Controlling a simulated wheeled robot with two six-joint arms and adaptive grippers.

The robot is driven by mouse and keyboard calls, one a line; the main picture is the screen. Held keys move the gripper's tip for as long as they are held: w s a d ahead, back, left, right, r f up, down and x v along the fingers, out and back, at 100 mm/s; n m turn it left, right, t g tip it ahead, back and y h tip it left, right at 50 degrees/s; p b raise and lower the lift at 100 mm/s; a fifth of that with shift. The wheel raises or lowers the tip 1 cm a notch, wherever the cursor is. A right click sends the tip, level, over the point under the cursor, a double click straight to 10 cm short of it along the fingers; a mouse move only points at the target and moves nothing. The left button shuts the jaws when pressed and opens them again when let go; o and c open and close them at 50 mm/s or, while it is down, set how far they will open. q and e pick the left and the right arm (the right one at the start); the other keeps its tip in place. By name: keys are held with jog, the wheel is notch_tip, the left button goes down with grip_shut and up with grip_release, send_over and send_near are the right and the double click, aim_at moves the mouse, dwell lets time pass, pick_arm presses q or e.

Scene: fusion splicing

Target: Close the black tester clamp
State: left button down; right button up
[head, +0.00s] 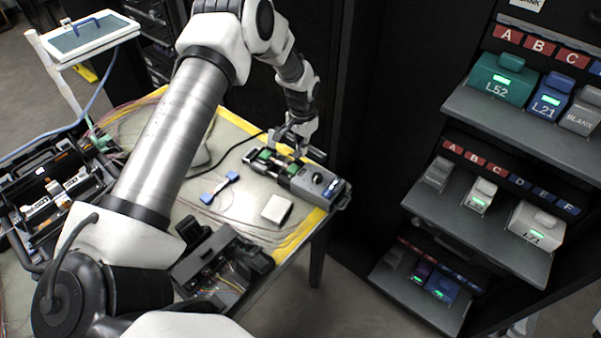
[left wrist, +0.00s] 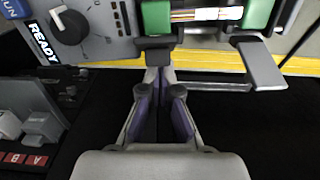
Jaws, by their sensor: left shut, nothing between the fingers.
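The grey tester (head: 318,185) sits at the right corner of the table, with a black knob and green blocks on top. In the left wrist view the tester (left wrist: 100,40) spans the top, with its knob, a READY label and green blocks (left wrist: 156,17) with a light strip between them. A dark clamp tab (left wrist: 155,51) juts from the front edge below the left green block. A greyer tab (left wrist: 262,64) juts out to its right. My left gripper (head: 297,140) is shut and empty beside the tester; its fingertips (left wrist: 160,78) are just below the dark tab. Contact is unclear.
A blue dumbbell-shaped piece (head: 220,187) and a white block (head: 277,209) lie on the table (head: 240,150). A black device (head: 222,268) stands at the front edge. An open toolbox (head: 50,190) is at left. A shelf rack (head: 510,130) with labelled boxes stands at right.

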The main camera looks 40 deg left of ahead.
pick_arm(q)
jog(key=shift+s+p, duration=0.9)
jog(key=shift+s, duration=0.4)
jog(key=r+p, duration=0.1)
jog(key=r, duration=0.1)
jog(key=r+p, duration=0.2)
jog(key=w+r+p, duration=0.1)
jog(key=r, duration=0.2)
jog(key=shift+w, duration=0.1)
